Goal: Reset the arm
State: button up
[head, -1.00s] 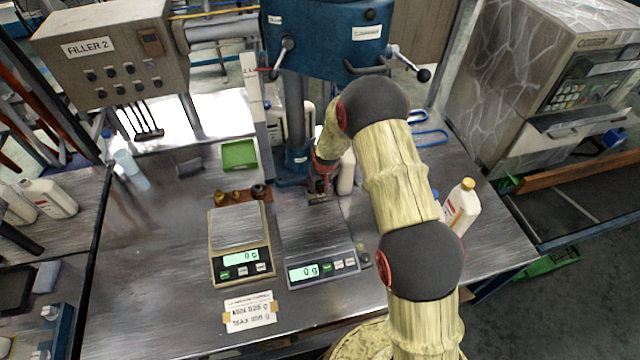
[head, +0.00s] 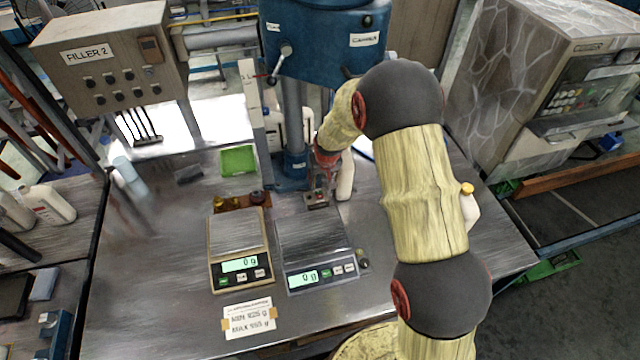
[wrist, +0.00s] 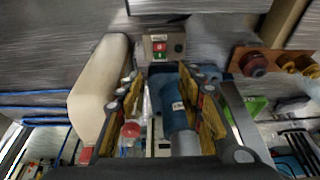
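My gripper (wrist: 163,110) is open in the wrist view, its two fingers apart with nothing between them. Past the gap show a blue column (wrist: 178,110) and a small button box with red and green buttons (wrist: 164,47). A cream bottle (wrist: 98,85) is close beside the left finger; I cannot tell whether they touch. In the head view my arm reaches over the right side of the bench, and the gripper (head: 322,182) is small and partly hidden near the foot of the blue filling machine (head: 325,40).
Two scales (head: 238,230) (head: 312,240) stand on the metal bench (head: 160,290). A green tray (head: 238,160) and a taped paper label (head: 249,317) lie near them. A yellow-capped bottle (head: 469,204) is partly hidden behind my arm. The bench's front left is clear.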

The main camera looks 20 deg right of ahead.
jog(key=shift+s+r, duration=0.25)
jog(key=shift+r, duration=0.45)
jog(key=s+g, duration=0.3)
jog(key=s, duration=0.8)
jog(key=s+r+t+b, duration=0.2)
jog(key=s+r+b, duration=0.2)
jog(key=s+r, duration=0.7)
jog(key=s+r+t+b, duration=0.2)
jog(key=s+r+b, duration=0.3)
jog(key=s+r, duration=0.6)
jog(key=shift+s+r+t, duration=0.15)
jog(key=shift+s+t, duration=0.25)
jog(key=shift+s, duration=1.9)
